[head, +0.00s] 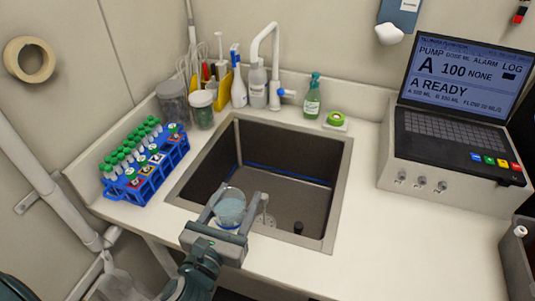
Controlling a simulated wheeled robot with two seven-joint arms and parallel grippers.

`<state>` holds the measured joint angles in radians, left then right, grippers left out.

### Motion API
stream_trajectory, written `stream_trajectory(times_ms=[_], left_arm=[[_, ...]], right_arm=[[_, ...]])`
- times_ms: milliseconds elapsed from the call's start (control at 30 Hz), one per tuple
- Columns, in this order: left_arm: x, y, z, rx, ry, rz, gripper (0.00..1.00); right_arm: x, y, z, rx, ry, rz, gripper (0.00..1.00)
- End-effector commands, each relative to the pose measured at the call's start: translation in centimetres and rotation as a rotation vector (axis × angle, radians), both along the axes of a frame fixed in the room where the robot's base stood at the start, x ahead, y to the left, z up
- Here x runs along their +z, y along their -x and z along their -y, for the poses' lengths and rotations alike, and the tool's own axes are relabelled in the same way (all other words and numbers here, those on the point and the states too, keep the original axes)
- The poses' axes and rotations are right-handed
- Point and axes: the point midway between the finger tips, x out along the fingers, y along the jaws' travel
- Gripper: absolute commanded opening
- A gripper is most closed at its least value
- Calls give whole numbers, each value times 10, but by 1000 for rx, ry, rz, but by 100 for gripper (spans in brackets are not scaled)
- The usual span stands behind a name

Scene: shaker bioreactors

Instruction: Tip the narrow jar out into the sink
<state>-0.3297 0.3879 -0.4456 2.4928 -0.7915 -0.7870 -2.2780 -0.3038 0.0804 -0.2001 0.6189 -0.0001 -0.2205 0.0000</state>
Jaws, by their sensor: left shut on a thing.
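My left gripper (231,206) is shut on a clear, rounded jar (230,210) with pale blue-grey contents or surface, seemingly the narrow jar. It holds the jar over the near left part of the sink (341,190), a dark rectangular basin with a light metal rim. The jar's lower part is hidden by the gripper, and I cannot tell how far it is tilted. No stream shows leaving it. My right gripper is not in view.
A blue rack (148,187) of green-capped tubes stands left of the sink. Two jars (172,103) (202,112), bottles and a white tap (263,42) stand behind it. A green bottle (312,102) is at the back right. A pump unit (450,170) stands right; counter between is clear.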

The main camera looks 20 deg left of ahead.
Motion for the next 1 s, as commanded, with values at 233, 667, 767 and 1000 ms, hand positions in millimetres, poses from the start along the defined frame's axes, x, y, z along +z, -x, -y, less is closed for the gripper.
stream_trajectory(times_ms=[233, 667, 767, 1000], left_arm=[[16, -29, 12, -48, -3, 21, 29], [27, -110, 31, -205, -4, 23, 29], [25, -123, 31, -231, -3, 12, 29], [20, -137, 30, -262, -2, -3, 29]], right_arm=[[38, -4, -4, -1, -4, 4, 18], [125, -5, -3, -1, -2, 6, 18], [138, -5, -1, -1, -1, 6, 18], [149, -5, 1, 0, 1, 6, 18]])
